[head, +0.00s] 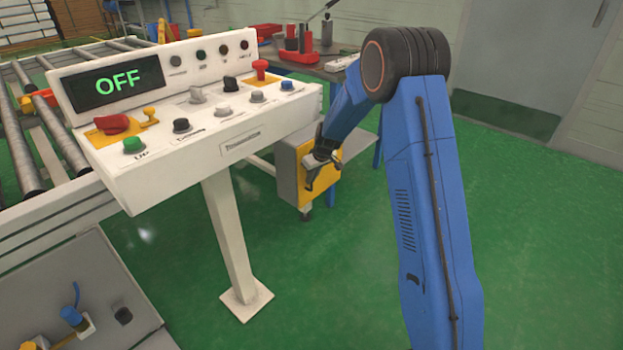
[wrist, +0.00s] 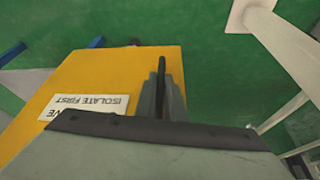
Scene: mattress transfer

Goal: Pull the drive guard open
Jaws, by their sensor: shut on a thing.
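The drive guard (head: 304,154) is a yellow panel on a grey box beyond the console post. In the wrist view the yellow guard (wrist: 112,70) fills the middle, with a white label reading "ISOLATE FIRST" upside down. My gripper (head: 318,180) reaches down to the guard's face from the upper right. In the wrist view my gripper (wrist: 163,98) is shut on a dark upright handle (wrist: 161,72) near the guard's right edge. The grip itself is partly hidden by the gripper body. I cannot tell how far the guard stands open.
A white control console (head: 210,120) on a post (head: 236,240) stands left of my arm, its display reading "OFF". A roller conveyor (head: 30,130) is behind it at left. A workbench (head: 335,72) with red tools is at the back. Green floor is clear on the right.

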